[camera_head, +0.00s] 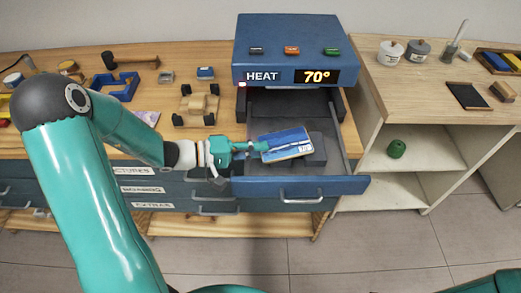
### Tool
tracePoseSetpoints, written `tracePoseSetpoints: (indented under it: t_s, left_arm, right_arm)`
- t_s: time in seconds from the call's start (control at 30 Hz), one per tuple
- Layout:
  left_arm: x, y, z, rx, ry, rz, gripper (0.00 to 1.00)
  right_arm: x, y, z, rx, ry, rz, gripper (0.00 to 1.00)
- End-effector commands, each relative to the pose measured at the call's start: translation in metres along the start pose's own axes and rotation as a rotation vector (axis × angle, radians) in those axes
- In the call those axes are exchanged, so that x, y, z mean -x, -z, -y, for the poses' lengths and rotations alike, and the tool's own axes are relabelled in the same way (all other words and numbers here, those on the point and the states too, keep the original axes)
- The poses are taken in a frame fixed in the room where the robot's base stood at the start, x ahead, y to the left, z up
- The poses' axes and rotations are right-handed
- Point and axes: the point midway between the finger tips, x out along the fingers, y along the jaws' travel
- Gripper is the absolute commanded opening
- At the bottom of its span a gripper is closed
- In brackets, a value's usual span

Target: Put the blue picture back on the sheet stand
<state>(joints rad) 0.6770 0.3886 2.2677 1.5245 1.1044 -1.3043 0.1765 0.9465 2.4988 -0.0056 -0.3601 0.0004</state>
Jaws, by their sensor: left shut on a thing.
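The blue picture (286,143) is a small flat sheet with a blue face and a pale edge strip. It is tilted over the open drawer under the blue heat unit. My left gripper (262,147) comes in from the left and is shut on the picture's left edge. A dark grey block (317,151) is in the drawer, partly behind the picture; I cannot tell whether they touch. I cannot pick out the sheet stand with certainty. My right gripper is not in view.
The heat unit (287,38) reads 70° above the open drawer (300,186). A wooden block fixture (200,104) stands on the bench to the left. A small blue item (205,73) lies behind it.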

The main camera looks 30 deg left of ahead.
Motion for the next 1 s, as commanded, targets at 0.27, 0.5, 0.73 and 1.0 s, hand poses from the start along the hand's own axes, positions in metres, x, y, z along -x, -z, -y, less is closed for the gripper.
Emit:
tracePoseSetpoints:
  t_s: [0.27,0.5,0.73,1.0]
  left_arm:
    - [0.000,-0.002,0.007,0.005,0.015,0.003,0.00]
    - [0.005,-0.001,-0.015,0.003,0.015,0.001,0.00]
    - [0.005,-0.001,-0.019,0.005,0.013,0.000,0.00]
    - [0.021,0.001,-0.023,0.003,0.011,-0.006,0.00]
  right_arm:
    - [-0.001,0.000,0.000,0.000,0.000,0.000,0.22]
    - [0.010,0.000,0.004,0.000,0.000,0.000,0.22]
    - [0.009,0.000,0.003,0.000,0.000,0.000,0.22]
    - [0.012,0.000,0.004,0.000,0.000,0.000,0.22]
